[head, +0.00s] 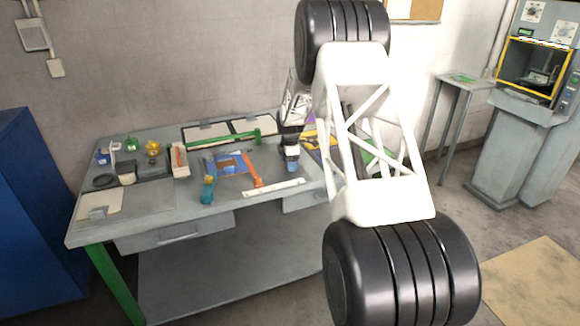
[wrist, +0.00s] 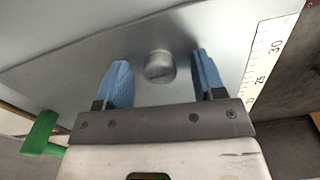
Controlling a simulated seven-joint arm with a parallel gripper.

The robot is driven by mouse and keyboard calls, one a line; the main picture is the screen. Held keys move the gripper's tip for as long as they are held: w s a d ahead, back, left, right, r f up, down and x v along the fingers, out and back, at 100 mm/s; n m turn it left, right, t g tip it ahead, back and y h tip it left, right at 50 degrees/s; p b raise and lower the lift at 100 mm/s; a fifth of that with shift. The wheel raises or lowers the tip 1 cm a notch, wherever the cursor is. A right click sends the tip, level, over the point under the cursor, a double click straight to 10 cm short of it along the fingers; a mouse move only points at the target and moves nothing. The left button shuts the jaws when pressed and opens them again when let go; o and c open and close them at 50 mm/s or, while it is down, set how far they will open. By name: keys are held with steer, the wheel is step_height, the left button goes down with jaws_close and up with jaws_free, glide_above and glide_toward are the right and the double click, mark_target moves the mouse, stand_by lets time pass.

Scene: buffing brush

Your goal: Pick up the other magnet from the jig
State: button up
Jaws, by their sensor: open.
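My gripper (head: 291,167) is over the right part of the workbench in the head view, with its blue fingers pointing down. In the wrist view my gripper (wrist: 161,75) is open, with a clear gap between its two blue fingers. A short, round grey metal piece (wrist: 160,66) lies between and just beyond the fingertips, apart from both fingers. It may be the magnet, but I cannot tell for sure. It rests against a plain grey surface. I cannot make out the jig or a magnet clearly in the head view.
A white ruler (head: 273,188) lies along the bench's front; it also shows in the wrist view (wrist: 268,62). A blue piece (head: 226,165), an orange tool (head: 252,170) and a green bar (head: 225,139) lie left of my gripper.

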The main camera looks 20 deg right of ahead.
stand_by(0.4)
steer(key=c, duration=1)
steer(key=shift+r, duration=0.2)
steer(key=shift+r, duration=0.6)
step_height(320, 180, up, 2)
steer(key=s+a, duration=0.1)
steer(key=s, duration=0.4)
steer(key=s+a+r, duration=0.1)
steer(key=s, duration=0.4)
steer(key=s+a, duration=0.1)
steer(key=s, duration=0.4)
steer(key=shift+s+a+r, duration=0.25)
steer(key=shift+s+a, duration=0.05)
steer(key=shift+a, duration=0.05)
